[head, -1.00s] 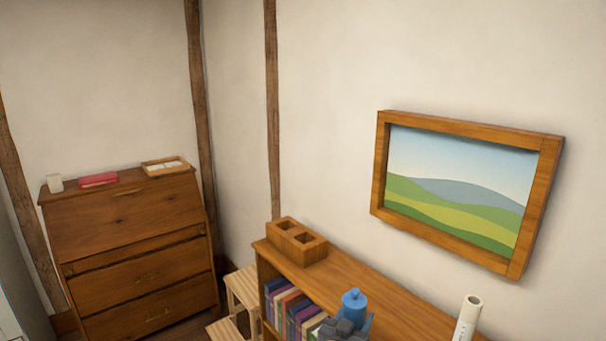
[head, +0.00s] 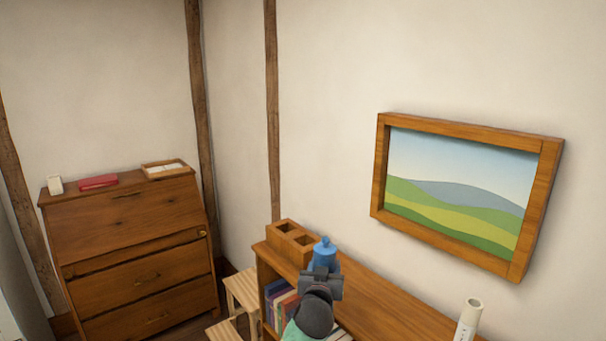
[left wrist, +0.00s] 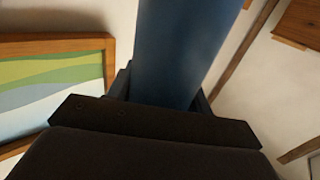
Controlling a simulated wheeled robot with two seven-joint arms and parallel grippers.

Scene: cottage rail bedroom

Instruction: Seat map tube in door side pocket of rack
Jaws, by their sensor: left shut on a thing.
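The blue map tube (head: 324,252) with its rounded cap is upright in my left gripper (head: 323,277). It also shows in the left wrist view (left wrist: 185,50), filling the space between the fingers. The rack (head: 281,247) is a wooden block with two square pockets, at the far left end of the bookcase top. The tube appears just right of the rack and overlaps its right edge in the head view; its lower end is hidden by my gripper. I cannot tell its height above the top. My right gripper is not in view.
A white tube (head: 468,322) stands at the right on the bookcase (head: 375,310). A framed landscape (head: 455,190) hangs on the wall behind. Books (head: 278,300) fill the shelf below. A light wooden stool (head: 241,290) and a chest of drawers (head: 135,235) stand at the left.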

